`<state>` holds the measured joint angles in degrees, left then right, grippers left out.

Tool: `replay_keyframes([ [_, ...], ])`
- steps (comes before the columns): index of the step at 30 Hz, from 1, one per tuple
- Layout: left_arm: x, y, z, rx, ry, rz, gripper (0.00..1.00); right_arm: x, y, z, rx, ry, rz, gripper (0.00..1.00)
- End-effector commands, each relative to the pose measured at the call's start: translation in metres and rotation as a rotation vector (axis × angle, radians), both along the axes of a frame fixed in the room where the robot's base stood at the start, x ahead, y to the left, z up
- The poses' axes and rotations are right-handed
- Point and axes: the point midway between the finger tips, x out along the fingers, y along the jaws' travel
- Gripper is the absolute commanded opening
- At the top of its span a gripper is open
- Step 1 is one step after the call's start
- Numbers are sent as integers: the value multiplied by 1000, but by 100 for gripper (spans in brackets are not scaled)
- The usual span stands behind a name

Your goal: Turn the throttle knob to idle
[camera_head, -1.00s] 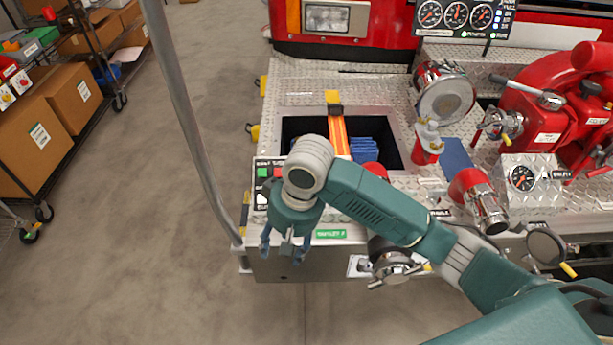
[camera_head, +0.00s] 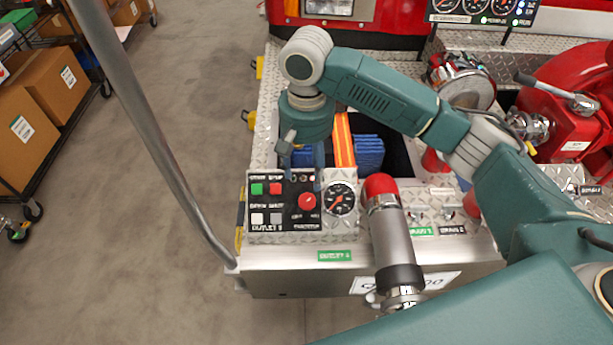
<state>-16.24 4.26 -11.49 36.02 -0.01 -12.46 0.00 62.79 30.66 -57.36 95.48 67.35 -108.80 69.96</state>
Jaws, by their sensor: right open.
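The throttle knob (camera_head: 307,202) is a round red knob at the right side of a black control panel (camera_head: 262,222) near the bumper's front edge. Its panel lettering is too small to read for certain. My right gripper (camera_head: 302,172) is open and points down over the back edge of the panel, just behind and slightly left of the knob. It looks apart from the knob, and nothing is between its fingers. My left gripper is not in view.
Green, red, white and grey buttons (camera_head: 276,188) sit left of the knob. A round gauge (camera_head: 340,199) is right beside it. A red-capped nozzle (camera_head: 390,235) stands further right. A grey pole (camera_head: 150,140) rises at the bumper's left corner.

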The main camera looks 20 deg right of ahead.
Motion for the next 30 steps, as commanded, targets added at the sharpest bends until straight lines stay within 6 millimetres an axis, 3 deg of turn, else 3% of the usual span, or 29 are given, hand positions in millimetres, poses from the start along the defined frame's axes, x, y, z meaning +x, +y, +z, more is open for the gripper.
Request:
replay_keyframes([
  [5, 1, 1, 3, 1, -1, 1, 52, 0, -1, -11, -2, 3, -3, 52],
  [15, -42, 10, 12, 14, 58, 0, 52, -1, -1, -73, -2, 3, -2, 52],
  [21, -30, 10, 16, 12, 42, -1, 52, -1, -1, -99, -3, 1, -2, 52],
  [26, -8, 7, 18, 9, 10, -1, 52, -1, -1, -107, -1, -1, -1, 52],
  [30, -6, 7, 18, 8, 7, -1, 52, -1, -1, -108, -1, -1, -1, 52],
])
